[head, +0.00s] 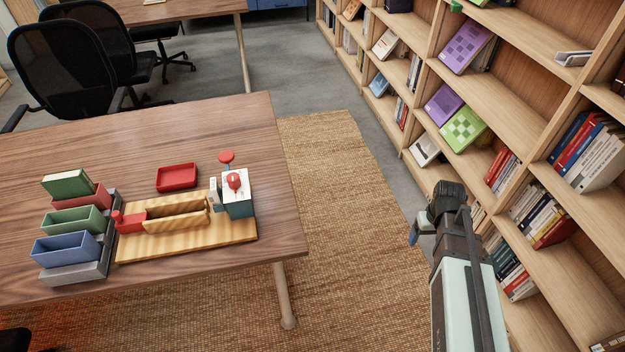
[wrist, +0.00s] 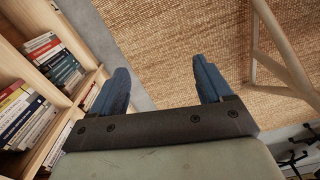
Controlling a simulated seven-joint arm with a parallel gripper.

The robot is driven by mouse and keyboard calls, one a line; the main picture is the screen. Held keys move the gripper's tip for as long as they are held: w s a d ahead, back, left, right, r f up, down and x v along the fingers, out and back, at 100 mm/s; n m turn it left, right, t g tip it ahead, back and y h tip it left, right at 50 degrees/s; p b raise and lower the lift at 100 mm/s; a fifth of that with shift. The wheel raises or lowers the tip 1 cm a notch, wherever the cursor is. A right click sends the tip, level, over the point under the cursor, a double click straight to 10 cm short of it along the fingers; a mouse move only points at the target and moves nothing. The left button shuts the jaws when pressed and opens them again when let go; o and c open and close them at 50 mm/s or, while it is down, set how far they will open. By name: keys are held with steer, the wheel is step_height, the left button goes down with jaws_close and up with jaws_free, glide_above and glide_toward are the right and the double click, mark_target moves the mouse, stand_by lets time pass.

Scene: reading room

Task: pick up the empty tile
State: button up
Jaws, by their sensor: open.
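No piece is clearly marked as the empty tile, and I cannot tell which one it is. A shallow red tray-like piece (head: 176,177) lies alone on the wooden table and looks empty. A grey rack (head: 103,249) at the left holds a blue open-topped piece (head: 66,249), a green one (head: 75,220), a red one (head: 80,197) and a darker green block (head: 67,183). My gripper (head: 414,234) is over the floor right of the table, far from these pieces. In the wrist view its blue fingers (wrist: 163,82) are apart with nothing between them.
A light wooden board (head: 190,248) on the table carries a slotted wooden holder (head: 176,215), a small red piece (head: 131,220) and a white-and-teal box (head: 238,199) with a red knob. Bookshelves (head: 545,95) stand close at the right. The table's right end is bare.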

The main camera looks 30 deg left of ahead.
steer(key=a+r+n, duration=0.2)
steer(key=a+r, duration=0.1)
steer(key=a, duration=0.4)
steer(key=a+r+n, duration=0.3)
steer(key=a+r, duration=0.1)
steer(key=a, duration=0.3)
step_height(320, 180, up, 26)
steer(key=f+n, duration=0.1)
steer(key=n, duration=1.4)
glide_above(211, 185)
step_height(211, 185, down, 7)
steer(key=shift+s+a+r, duration=0.1)
steer(key=shift+s, duration=0.05)
steer(key=shift+w+a+f, duration=0.1)
steer(key=shift+w+f, duration=0.05)
steer(key=shift+f, duration=1.35)
steer(key=shift+w+a+f, duration=0.1)
steer(key=shift+f, duration=1.35)
steer(key=shift+c, duration=0.2)
steer(key=c, duration=1)
